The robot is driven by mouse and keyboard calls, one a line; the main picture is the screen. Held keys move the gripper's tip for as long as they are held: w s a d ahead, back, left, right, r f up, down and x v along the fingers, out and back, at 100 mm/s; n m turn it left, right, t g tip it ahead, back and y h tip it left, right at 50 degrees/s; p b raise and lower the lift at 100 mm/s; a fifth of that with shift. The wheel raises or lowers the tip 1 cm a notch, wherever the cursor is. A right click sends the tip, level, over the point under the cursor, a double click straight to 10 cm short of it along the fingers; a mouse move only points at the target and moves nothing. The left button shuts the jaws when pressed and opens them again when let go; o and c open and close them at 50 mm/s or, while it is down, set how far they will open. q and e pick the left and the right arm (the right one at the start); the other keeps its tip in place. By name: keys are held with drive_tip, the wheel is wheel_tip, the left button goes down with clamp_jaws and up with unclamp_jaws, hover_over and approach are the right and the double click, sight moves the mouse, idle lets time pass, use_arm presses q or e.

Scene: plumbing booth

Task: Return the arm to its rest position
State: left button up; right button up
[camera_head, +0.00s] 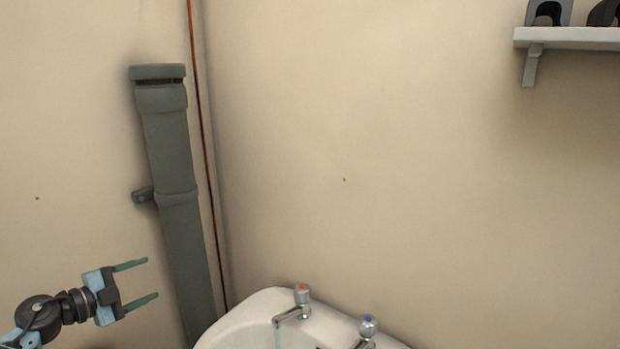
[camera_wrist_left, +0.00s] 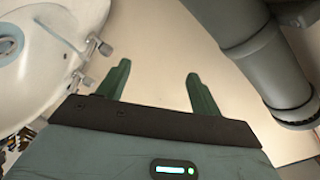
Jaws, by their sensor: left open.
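My left gripper (camera_head: 143,282) comes in from the lower left of the head view. Its two green fingers are apart, with nothing between them. They point right, toward the grey waste pipe, and appear clear of it. In the left wrist view the open fingers (camera_wrist_left: 156,84) also show, with bare wall beyond them. My right gripper is in neither view.
A grey waste pipe (camera_head: 170,150) runs up the wall, near a thin copper pipe (camera_head: 205,150). A white basin (camera_head: 250,318) has a red-marked tap (camera_head: 302,297) and a blue-marked tap (camera_head: 368,326). A wall shelf (camera_head: 570,38) holds dark items. The middle wall is clear.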

use_arm(q)
drive_tip(key=w+a+r+n+t+y, duration=0.3)
drive_tip(key=a+r+n+t+y, duration=0.4)
drive_tip(key=a, duration=0.1)
drive_tip(key=a+f+n+g+y, duration=0.3)
drive_tip(key=a+f+n+y, duration=0.2)
drive_tip(key=a+n+y, duration=0.25)
drive_tip(key=s+d+f+g+h, duration=0.1)
drive_tip(key=s+d+f+h, duration=0.1)
drive_tip(key=s+d+f, duration=0.5)
drive_tip(key=s+d+f+g+h, duration=0.1)
drive_tip(key=s+d+f+g, duration=0.3)
drive_tip(key=f, duration=0.6)
drive_tip(key=s+d+f+t+h, duration=0.1)
drive_tip(key=s+d+f+h, duration=0.1)
drive_tip(key=s+d+f, duration=0.4)
drive_tip(key=s+d+f+n+g+h, duration=0.1)
drive_tip(key=s+d+f+g, duration=0.1)
drive_tip(key=s+d+f, duration=0.3)
drive_tip(key=s+d+f+n+g+h, duration=0.1)
drive_tip(key=s+d+f, duration=0.4)
drive_tip(key=s+d, duration=0.7)
drive_tip(key=s+n, duration=0.1)
drive_tip(key=s, duration=0.6)
drive_tip(key=shift+s+d+f+g, duration=0.15)
drive_tip(key=shift+d+f+g, duration=0.1)
drive_tip(key=shift+g, duration=0.15)
